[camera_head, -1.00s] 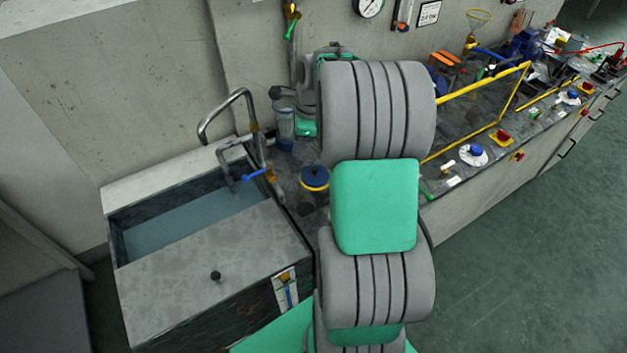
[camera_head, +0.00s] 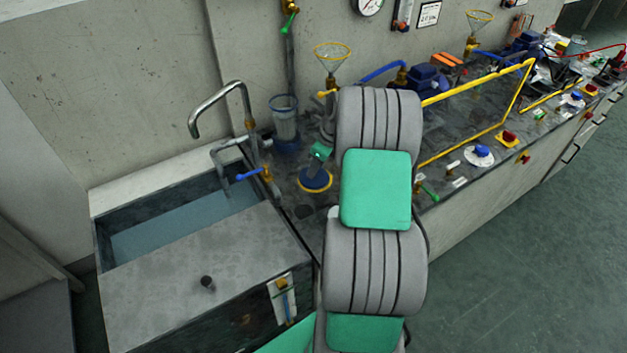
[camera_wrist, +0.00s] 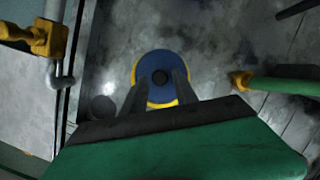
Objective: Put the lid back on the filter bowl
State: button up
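The lid, a round blue disc with a yellow rim and a dark knob, lies flat on the bench beside the sink in the head view (camera_head: 313,183). In the wrist view the lid (camera_wrist: 159,59) is straight ahead. My gripper (camera_wrist: 159,83) is open, its two fingers apart on either side of the knob, with gaps showing. I cannot tell how high the fingertips are above the lid. In the head view my arm hides most of the gripper. The filter bowl, apparently the clear blue-rimmed cylinder (camera_head: 285,123), stands upright and open-topped by the wall behind the lid.
The sink (camera_head: 175,228) and its tall bent tap pipe (camera_head: 218,105) are to the left. A funnel (camera_head: 332,57) stands behind my arm. A yellow rail frame (camera_head: 470,88) and pumps (camera_head: 425,79) are to the right. A green-handled valve (camera_wrist: 285,85) lies right of the lid.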

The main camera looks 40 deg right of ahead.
jog(key=shift+r+p, duration=0.1)
jog(key=shift+p, duration=0.3)
jog(key=shift+c, duration=0.4)
grip_shut()
jog(key=shift+r+p, duration=0.6)
jog(key=shift+p, duration=0.2)
dwell(0.6)
notch_tip(320, 180, up, 6)
jog(key=p, duration=0.5)
dwell(0.5)
